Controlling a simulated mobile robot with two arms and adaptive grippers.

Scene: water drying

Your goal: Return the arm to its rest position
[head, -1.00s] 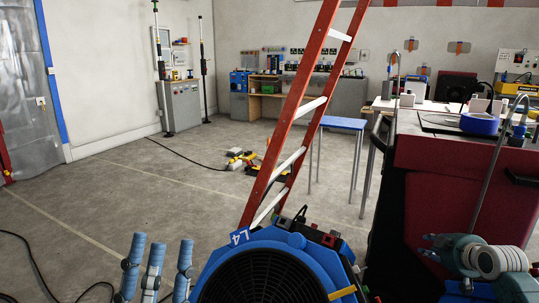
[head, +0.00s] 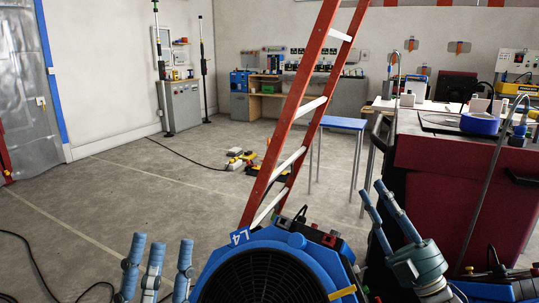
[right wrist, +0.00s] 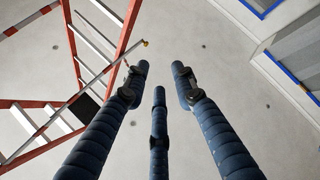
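My left gripper (head: 160,242) stands at the bottom left of the head view, with its blue fingers upright, spread apart and empty. My right gripper (head: 378,190) is in front of the red cart, with its blue fingers pointing up and slightly left. In the right wrist view the right gripper (right wrist: 160,75) has three fingers apart with nothing between them. Its palm is out of that view.
A blue fan (head: 265,275) is at the front centre, with a red ladder (head: 277,150) rising behind it. The red cart (head: 445,165) is on the right and carries a blue tape roll (head: 480,124). A blue-topped stool (head: 343,123) stands behind. Open floor (head: 130,195) lies to the left.

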